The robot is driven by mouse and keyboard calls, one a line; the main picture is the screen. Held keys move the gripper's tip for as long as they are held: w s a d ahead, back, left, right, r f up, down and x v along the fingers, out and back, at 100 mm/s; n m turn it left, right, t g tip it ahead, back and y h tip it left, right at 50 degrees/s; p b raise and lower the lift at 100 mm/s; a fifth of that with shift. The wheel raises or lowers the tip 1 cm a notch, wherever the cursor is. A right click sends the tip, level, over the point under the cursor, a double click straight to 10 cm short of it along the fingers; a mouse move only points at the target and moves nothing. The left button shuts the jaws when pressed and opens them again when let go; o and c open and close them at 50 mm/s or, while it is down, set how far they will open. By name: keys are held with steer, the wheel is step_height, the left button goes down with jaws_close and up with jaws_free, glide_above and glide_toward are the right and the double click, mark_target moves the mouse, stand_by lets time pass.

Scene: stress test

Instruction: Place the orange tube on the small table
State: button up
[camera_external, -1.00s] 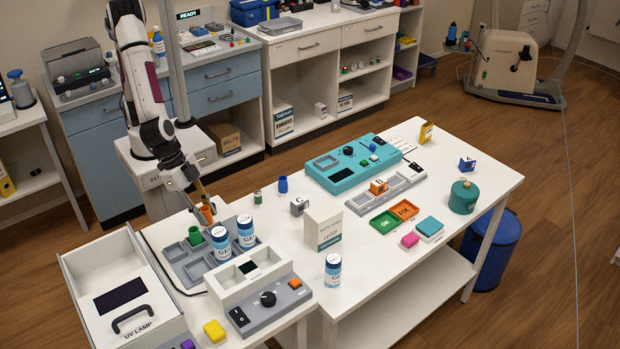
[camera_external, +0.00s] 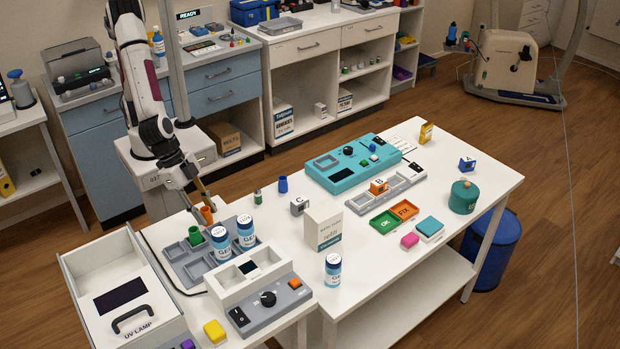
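The orange tube (camera_external: 207,215) stands upright at the back of the grey rack (camera_external: 243,208) on the left bench. My gripper (camera_external: 202,207) points down at the tube, its fingertips right at the tube's upper part. The fingers are too small and partly overlap the tube, so I cannot tell whether they grip it. A white table (camera_external: 455,275) with a lower shelf stands to the right of the rack. Which surface is the small table is not marked in the picture.
A green tube (camera_external: 195,236) and two white-and-blue bottles (camera_external: 221,244) stand close to the orange tube. A white box (camera_external: 323,230), a grey cube (camera_external: 299,205) and a blue cup (camera_external: 283,184) stand on the white table.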

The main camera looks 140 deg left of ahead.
steer(key=v, duration=1.1)
steer(key=shift+r, duration=0.2)
steer(key=shift+s, duration=0.1)
stand_by(0.4)
steer(key=s+a+r+m+t+h, duration=0.1)
steer(key=s+a+r+m, duration=0.1)
steer(key=s, duration=0.8)
steer(key=s+a+r+m+h, duration=0.1)
steer(key=s+r, duration=0.4)
steer(key=s, duration=0.6)
steer(key=a+m, duration=0.1)
steer(key=m, duration=0.1)
steer(key=shift+r+m+t+h, duration=0.3)
steer(key=shift+r+m+t, duration=0.1)
